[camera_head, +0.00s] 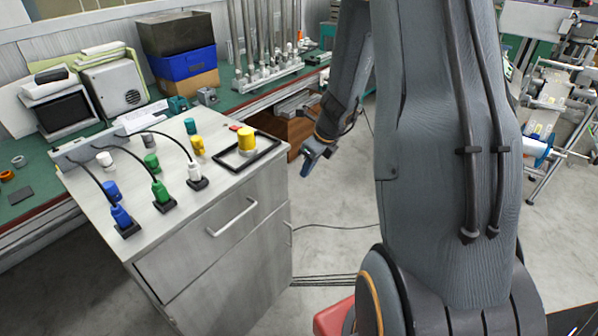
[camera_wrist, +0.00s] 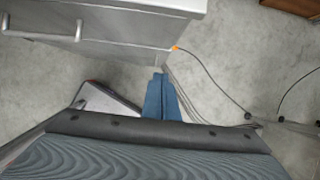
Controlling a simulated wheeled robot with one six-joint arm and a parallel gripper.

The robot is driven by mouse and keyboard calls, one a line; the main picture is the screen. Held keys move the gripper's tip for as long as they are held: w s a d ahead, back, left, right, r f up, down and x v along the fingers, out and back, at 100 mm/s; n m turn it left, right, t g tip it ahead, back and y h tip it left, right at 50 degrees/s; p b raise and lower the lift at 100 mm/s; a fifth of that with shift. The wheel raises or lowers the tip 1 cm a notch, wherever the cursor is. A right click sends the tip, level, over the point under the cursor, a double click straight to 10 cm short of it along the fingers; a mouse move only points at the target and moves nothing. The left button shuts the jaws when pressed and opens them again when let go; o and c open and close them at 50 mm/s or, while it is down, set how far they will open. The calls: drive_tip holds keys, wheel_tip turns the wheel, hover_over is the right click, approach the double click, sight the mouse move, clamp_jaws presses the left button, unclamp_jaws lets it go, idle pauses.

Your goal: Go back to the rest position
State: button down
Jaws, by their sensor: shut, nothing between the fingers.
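My gripper (camera_head: 308,163) hangs in open air to the right of the grey cabinet in the head view, apart from everything. Its blue fingers (camera_wrist: 160,98) show in the wrist view, shut together with nothing between them, above the grey floor. My arm fills the middle and right of the head view and hides what lies behind it.
The cabinet (camera_head: 235,250) carries blue, green, white and yellow plugs, some with black cables, and a yellow cylinder (camera_head: 246,140) in a black frame. A green workbench (camera_head: 240,90) with boxes stands behind. Cables cross the floor (camera_head: 330,212) right of the cabinet.

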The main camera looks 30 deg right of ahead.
drive_tip(key=shift+r, duration=0.2)
drive_tip(key=s+a+r+n+g, duration=0.1)
drive_tip(key=s+a+r+n, duration=0.2)
drive_tip(key=n, duration=0.7)
drive_tip(key=s+a+r+n+h, duration=0.1)
drive_tip(key=s+a+r+n, duration=0.2)
drive_tip(key=s+a+n, duration=0.4)
drive_tip(key=s+a+r+n+g, duration=0.1)
drive_tip(key=s+a+r+n, duration=0.2)
drive_tip(key=n, duration=1.1)
drive_tip(key=s+a, duration=0.2)
drive_tip(key=s, duration=0.3)
drive_tip(key=shift+s+r+g+h+b, duration=0.15)
drive_tip(key=shift+r+g+h+b, duration=0.15)
drive_tip(key=shift+h+b, duration=0.1)
